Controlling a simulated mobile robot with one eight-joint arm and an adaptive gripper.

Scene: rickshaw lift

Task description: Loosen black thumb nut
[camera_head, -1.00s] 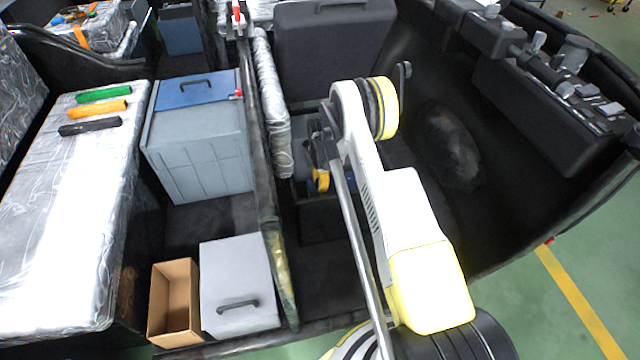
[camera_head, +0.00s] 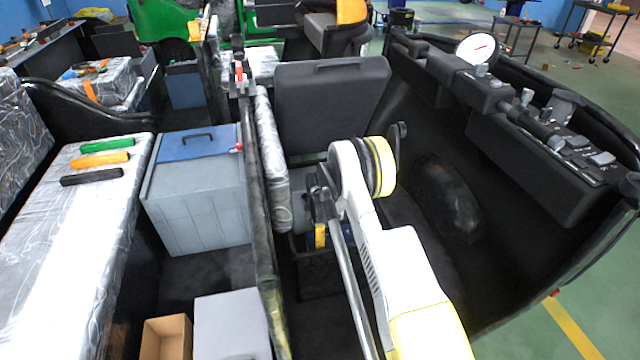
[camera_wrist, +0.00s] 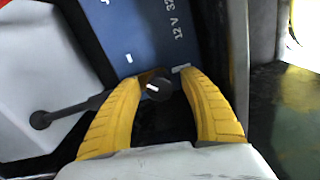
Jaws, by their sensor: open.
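The black thumb nut (camera_wrist: 156,88) is a round black knob with a small white mark, in the wrist view. It sits beside a blue battery (camera_wrist: 150,35) with white lettering. My gripper (camera_wrist: 160,76) is open, its two yellow fingers standing on either side of the nut. The nut is near the fingertips, closer to the left finger; I cannot tell whether either finger touches it. In the head view my gripper (camera_head: 320,236) is a small yellow patch low in the vehicle, largely hidden by my arm, and the nut cannot be made out.
A black lever or rod (camera_wrist: 70,108) lies left of the fingers. In the head view, a dark upright panel (camera_head: 262,210) stands left of my arm and a black seat back (camera_head: 330,105) behind it. A control console (camera_head: 545,140) is at right. A grey-blue box (camera_head: 197,205) stands left.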

